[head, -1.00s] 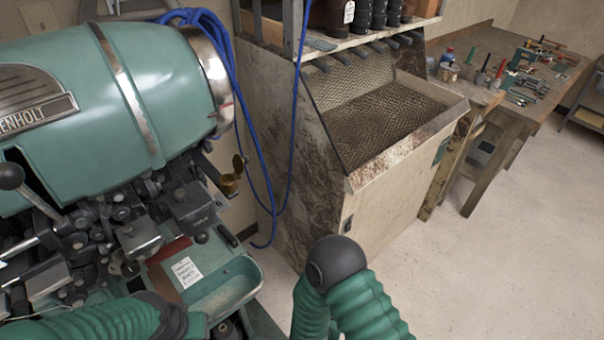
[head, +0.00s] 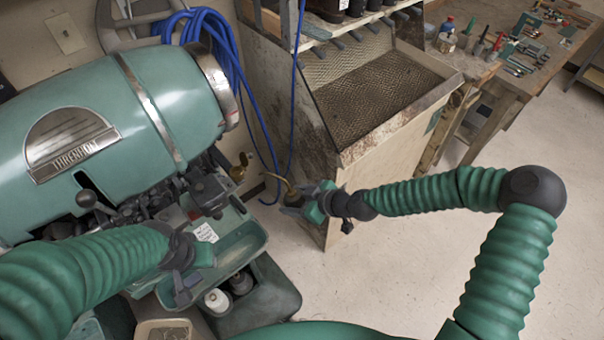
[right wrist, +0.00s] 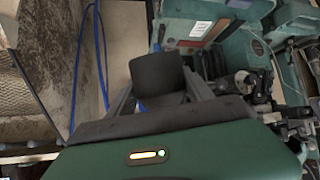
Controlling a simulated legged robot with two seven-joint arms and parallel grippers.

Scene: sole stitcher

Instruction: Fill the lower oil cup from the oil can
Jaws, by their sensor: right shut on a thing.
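A brass oil cup (head: 238,174) sits on the right side of the green machine in the head view, and its round lid seems to stand open. My right gripper (head: 305,203) is shut on the oil can, to the right of the cup and apart from it. The can's thin curved spout (head: 279,181) points left toward the cup. In the right wrist view the dark can (right wrist: 157,72) sits between the fingers. My left gripper (head: 187,272) hangs over the machine's green tray; its jaw state is unclear. I cannot make out a second oil cup.
The green stitcher (head: 100,120) fills the left. Blue hoses (head: 222,50) hang behind the cup. A dirty cabinet with a mesh basin (head: 375,95) stands behind my right gripper. A tool-covered bench (head: 545,45) is at the back right. The floor at right is clear.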

